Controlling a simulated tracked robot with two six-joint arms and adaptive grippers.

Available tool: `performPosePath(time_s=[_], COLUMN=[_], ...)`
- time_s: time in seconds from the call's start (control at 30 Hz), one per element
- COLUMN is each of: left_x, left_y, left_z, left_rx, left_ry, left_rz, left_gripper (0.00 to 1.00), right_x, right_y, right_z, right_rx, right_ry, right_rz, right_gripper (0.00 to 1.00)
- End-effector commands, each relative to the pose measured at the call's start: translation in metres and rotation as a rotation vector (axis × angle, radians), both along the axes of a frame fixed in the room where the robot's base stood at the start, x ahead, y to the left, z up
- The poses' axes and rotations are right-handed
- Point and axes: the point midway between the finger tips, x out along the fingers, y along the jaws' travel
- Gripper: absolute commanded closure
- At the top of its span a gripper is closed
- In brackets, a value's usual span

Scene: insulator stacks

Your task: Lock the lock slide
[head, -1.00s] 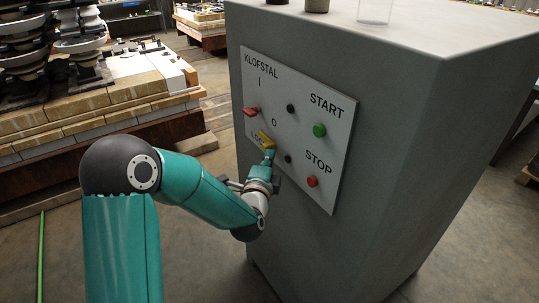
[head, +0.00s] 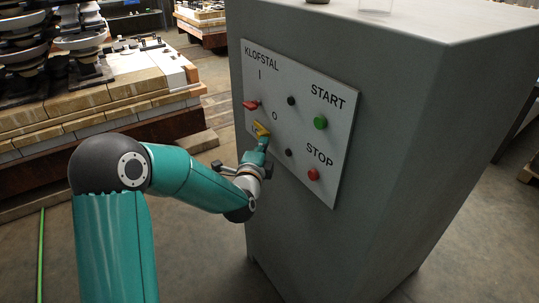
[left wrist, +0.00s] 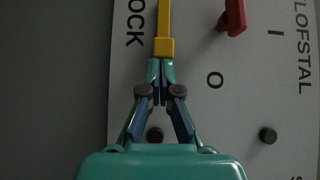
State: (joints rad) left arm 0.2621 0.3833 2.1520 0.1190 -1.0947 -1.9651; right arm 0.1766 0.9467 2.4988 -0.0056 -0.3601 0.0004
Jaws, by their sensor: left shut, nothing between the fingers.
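The yellow lock slide (head: 262,129) is on the white control panel (head: 330,170), left of the black and red buttons and below the red switch. In the left wrist view, the slide (left wrist: 164,46) is a narrow yellow bar with a square block at its near end, beside the word LOCK. My left gripper (head: 264,142) is shut and empty. In the left wrist view, its fingertips (left wrist: 161,66) are right at the block's near end and seem to touch it. In the head view, the gripper hides the LOCK label. My right gripper is out of view.
The panel is on a large grey cabinet (head: 330,55). A red switch (head: 251,105), a green START button (head: 320,123), a red STOP button (head: 313,175) and black knobs are near the slide. Pallets with insulator stacks (head: 80,95) stand at the left. Floor before the cabinet is clear.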

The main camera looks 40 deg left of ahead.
Motion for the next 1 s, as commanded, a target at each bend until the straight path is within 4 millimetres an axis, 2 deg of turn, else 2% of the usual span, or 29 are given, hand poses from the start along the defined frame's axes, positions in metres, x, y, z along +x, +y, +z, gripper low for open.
performPosePath(time_s=[0.07, 0.17, 0.37, 0.7, 0.8, 1.0], left_x=[-0.001, -0.003, -0.013, -0.082, -0.094, -0.105], left_y=[0.002, -0.006, -0.039, -0.066, -0.071, -0.075], left_z=[0.002, 0.002, -0.002, -0.001, -0.002, -0.001], left_rx=[0.001, 0.000, 0.001, 0.002, 0.002, 0.002], left_ry=[-0.008, -0.009, -0.003, -0.001, -0.005, -0.001], left_rz=[0.011, 0.008, -0.001, 0.001, 0.002, 0.003], left_gripper=[1.00, 1.00, 1.00, 1.00, 1.00, 1.00], right_x=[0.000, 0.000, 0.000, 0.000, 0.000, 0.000], right_y=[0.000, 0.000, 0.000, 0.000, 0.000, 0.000], right_z=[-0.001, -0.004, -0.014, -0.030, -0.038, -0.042], right_rx=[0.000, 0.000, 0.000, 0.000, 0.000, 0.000], right_ry=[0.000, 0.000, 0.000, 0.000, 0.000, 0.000], right_rz=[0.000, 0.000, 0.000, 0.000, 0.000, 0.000], right_gripper=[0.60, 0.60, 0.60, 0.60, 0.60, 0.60])
